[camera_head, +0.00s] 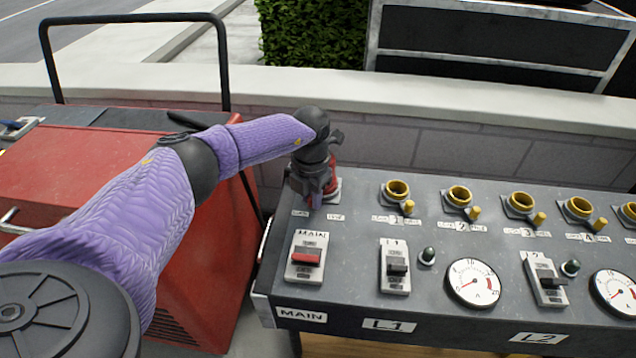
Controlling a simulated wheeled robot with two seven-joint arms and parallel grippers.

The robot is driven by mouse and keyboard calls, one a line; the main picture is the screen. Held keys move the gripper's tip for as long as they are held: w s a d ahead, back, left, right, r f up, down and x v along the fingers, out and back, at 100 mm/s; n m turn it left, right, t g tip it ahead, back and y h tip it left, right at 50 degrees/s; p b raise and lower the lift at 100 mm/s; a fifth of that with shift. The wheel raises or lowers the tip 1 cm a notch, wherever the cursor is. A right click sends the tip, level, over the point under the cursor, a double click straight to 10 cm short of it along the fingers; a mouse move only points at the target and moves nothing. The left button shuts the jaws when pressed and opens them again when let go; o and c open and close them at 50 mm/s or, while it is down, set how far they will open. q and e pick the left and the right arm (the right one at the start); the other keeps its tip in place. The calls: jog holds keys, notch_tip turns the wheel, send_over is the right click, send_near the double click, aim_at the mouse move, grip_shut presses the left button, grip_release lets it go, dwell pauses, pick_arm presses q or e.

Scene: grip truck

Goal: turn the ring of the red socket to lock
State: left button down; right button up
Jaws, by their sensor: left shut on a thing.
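The red socket (333,184) is at the far left of the grey panel's back row, mostly hidden behind my left gripper (316,196). Only a strip of red and part of its pale base plate show to the right of the gripper. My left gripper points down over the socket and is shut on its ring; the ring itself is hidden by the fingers. My left arm comes in from the left in a purple sleeve. My right gripper is not in view.
The grey panel (430,240) carries several yellow sockets (397,188), a MAIN breaker with a red switch (306,258), an L1 breaker (396,268) and a dial gauge (473,283). A red machine (90,160) with a black handle stands left. A low wall (460,140) runs behind.

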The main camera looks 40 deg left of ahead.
pick_arm(q)
jog(key=shift+s+a+m, duration=0.1)
jog(key=shift+a+m, duration=0.45)
jog(key=shift+m, duration=0.45)
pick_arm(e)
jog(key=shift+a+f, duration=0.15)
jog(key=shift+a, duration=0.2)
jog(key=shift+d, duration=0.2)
pick_arm(q)
jog(key=c, duration=0.5)
grip_release()
jog(key=shift+a, duration=0.1)
jog(key=shift+c, duration=0.2)
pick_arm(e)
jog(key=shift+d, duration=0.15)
pick_arm(q)
notch_tip(320, 180, up, 10)
jog(key=p, duration=0.4)
jog(key=shift+p, duration=0.35)
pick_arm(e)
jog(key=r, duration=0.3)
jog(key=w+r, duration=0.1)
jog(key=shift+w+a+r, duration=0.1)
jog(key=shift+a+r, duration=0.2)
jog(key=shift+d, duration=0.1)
